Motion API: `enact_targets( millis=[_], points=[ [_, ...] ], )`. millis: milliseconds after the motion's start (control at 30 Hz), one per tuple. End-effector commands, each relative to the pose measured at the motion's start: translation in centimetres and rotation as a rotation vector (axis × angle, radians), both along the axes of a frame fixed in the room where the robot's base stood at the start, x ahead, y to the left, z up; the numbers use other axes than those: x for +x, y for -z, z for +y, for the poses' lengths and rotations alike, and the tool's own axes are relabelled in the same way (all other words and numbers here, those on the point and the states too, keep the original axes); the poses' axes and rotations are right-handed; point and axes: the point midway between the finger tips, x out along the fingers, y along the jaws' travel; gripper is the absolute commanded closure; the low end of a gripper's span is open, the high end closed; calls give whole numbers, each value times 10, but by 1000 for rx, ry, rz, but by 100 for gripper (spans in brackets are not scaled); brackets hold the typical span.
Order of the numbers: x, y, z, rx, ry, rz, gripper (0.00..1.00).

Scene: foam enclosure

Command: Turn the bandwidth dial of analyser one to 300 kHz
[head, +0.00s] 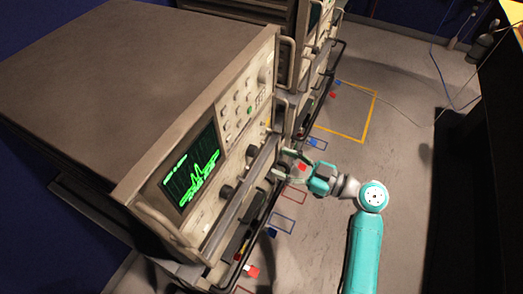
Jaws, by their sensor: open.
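A large beige analyser (150,186) stands at the left with its front panel facing right; its lit screen (190,166) shows a green trace. A second analyser (318,22) stands behind it. I cannot read which is analyser one. Dark round knobs show on the near panel, a lower one (226,191) and one further along (252,151). Their labels and settings are too small to read, so I cannot tell which is the bandwidth dial. My gripper (280,165) is open in front of the near analyser's far lower part, apart from both knobs, with nothing visible between its fingers.
Handles and a dark rail (247,232) stick out along the front. Small coloured blocks and taped outlines, including a yellow one (368,118), lie on the grey floor. A cable (440,75) hangs at the right beside a dark bench (500,130). Open floor lies between.

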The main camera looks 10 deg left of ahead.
Motion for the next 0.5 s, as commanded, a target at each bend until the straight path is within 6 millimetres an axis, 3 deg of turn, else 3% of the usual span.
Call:
enact_targets(
  millis=[200,500],
  points=[
    [13,0,38,-1,-3,-1,40],
    [23,0,65,-1,0,0,40]
  ],
)
